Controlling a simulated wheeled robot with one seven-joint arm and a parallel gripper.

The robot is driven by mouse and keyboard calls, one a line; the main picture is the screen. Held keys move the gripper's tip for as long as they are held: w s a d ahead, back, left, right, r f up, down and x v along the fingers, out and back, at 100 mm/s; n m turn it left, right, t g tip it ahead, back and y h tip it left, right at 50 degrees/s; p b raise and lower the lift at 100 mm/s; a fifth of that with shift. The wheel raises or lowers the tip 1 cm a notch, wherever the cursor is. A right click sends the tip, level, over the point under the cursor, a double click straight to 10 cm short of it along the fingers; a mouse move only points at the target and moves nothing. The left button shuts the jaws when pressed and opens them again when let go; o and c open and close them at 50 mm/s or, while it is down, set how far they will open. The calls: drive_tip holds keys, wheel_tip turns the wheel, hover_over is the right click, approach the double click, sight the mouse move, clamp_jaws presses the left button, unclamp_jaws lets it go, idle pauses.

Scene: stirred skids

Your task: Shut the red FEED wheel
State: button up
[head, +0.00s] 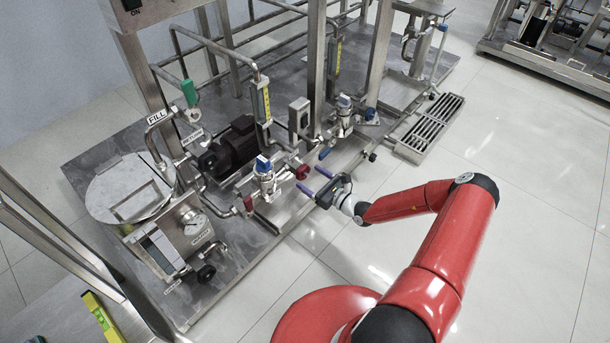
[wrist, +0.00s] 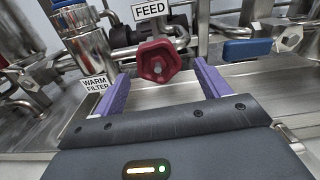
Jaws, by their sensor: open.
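The red FEED wheel (wrist: 158,61) is a small dark-red lobed handwheel with a pale hub, facing me just below a white FEED sign (wrist: 150,9) in the wrist view. In the head view the wheel (head: 302,172) sits low on the skid's front pipework. My gripper (wrist: 156,80) is open, with its two purple fingers to the left and right of the wheel and a little below it. The fingers look apart from it. In the head view my gripper (head: 314,181) is just in front of the wheel and points at it.
A blue handle (wrist: 247,49) is close to the right finger. A WARM FILTER sign (wrist: 96,84) and a steel cylinder (wrist: 88,42) are at the left. Another red handle (head: 248,204) is left of the wheel. A drain grate (head: 428,127) lies at the right; the tiled floor in front is clear.

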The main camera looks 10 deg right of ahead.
sight(305, 175)
drive_tip(key=shift+x, duration=1.7)
drive_tip(key=shift+c, duration=0.3)
drive_tip(key=shift+s, duration=0.1)
drive_tip(key=c, duration=0.9)
